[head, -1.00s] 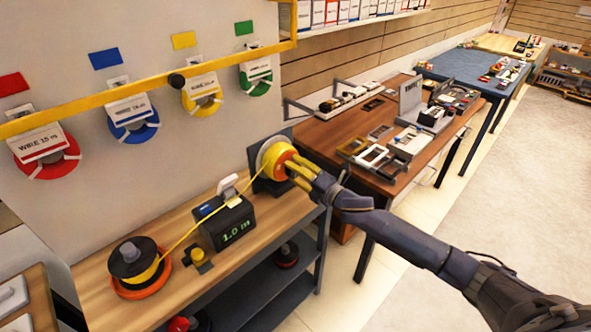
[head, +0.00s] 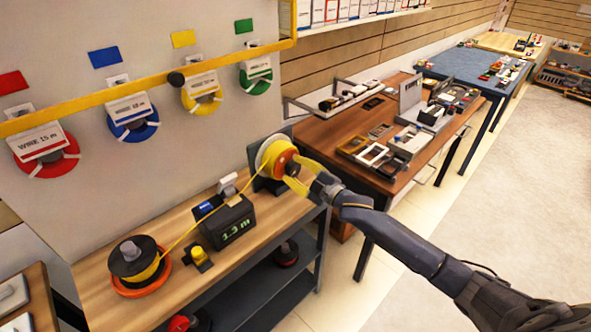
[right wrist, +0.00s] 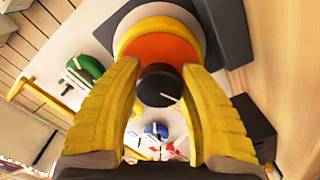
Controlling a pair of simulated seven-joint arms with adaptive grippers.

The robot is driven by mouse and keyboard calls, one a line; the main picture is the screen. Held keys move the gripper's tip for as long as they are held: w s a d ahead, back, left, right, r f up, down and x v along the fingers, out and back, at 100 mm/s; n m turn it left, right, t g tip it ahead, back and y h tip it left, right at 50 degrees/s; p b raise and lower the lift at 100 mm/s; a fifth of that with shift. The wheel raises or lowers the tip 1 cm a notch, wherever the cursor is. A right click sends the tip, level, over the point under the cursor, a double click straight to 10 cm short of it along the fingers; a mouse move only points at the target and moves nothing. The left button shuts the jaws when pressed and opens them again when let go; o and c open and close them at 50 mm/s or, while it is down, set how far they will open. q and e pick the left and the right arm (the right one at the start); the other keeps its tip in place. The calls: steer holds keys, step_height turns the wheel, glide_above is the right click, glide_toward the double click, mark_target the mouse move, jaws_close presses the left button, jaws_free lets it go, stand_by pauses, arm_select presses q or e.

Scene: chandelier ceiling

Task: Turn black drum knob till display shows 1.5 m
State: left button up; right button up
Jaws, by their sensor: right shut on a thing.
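The display box (head: 229,222) stands on the wooden bench and its green digits appear to read 1.3 m. The drum (head: 270,157) with an orange-red face is at the bench's right end, and yellow wire runs from it. The black drum knob (right wrist: 159,86) sticks out from the orange face (right wrist: 160,50) in the right wrist view. My right gripper (head: 296,172) is shut on the knob, its yellow fingers (right wrist: 158,72) on either side. In the head view the fingers mostly hide the knob. My left gripper is not in view.
A wire spool (head: 138,262) with a black top sits in an orange dish at the bench's left. A small yellow device (head: 200,256) stands beside the display box. A brown table (head: 400,175) with parts stands behind my right arm. Coloured wire coils hang on the wall panel.

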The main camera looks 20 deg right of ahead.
steer(key=shift+a+m, duration=0.1)
steer(key=shift+m, duration=1.6)
steer(key=o, duration=1.2)
steer(key=shift+s, duration=0.1)
steer(key=v, duration=1.2)
